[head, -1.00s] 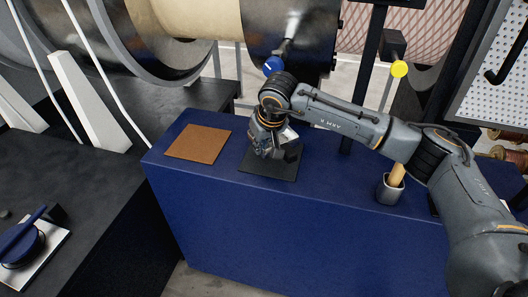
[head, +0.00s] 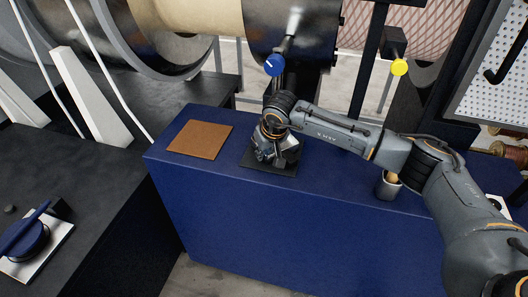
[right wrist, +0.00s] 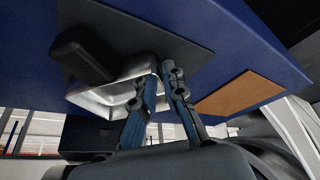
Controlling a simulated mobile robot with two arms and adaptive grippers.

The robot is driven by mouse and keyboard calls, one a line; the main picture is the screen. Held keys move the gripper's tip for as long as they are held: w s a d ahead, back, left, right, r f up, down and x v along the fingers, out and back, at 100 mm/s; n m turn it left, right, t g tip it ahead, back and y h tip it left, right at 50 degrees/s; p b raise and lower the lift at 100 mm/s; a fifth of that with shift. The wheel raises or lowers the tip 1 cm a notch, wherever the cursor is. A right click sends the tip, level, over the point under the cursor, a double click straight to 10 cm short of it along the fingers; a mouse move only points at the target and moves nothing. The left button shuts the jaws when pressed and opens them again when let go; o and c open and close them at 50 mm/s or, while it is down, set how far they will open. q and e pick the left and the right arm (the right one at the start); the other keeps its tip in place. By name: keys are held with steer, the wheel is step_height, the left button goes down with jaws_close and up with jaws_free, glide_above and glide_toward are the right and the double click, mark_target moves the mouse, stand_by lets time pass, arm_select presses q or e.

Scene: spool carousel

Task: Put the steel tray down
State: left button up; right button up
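The steel tray (right wrist: 118,92) shows shiny in the right wrist view, with a black block-like part (right wrist: 80,52) at its left side. My right gripper (right wrist: 162,75) has its fingers close together at the tray's rim, with the rim between them. In the head view my right gripper (head: 266,150) points down over the dark square mat (head: 268,169) on the blue bench top, and hides most of the tray. The mat also shows behind the tray in the right wrist view (right wrist: 190,38). I cannot tell whether the tray touches the mat. My left gripper is not in view.
A brown square mat (head: 200,140) lies left of the dark one on the blue bench (head: 330,228). A grey cup (head: 388,188) stands to the right, near my right arm.

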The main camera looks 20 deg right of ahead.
steer(key=shift+o, duration=0.8)
steer(key=shift+r, duration=0.1)
steer(key=shift+r, duration=0.15)
steer(key=shift+s+r, duration=0.1)
steer(key=shift+r, duration=0.2)
steer(key=b+v, duration=0.2)
steer(key=v, duration=0.9)
steer(key=shift+r, duration=0.2)
steer(key=shift+f, duration=0.1)
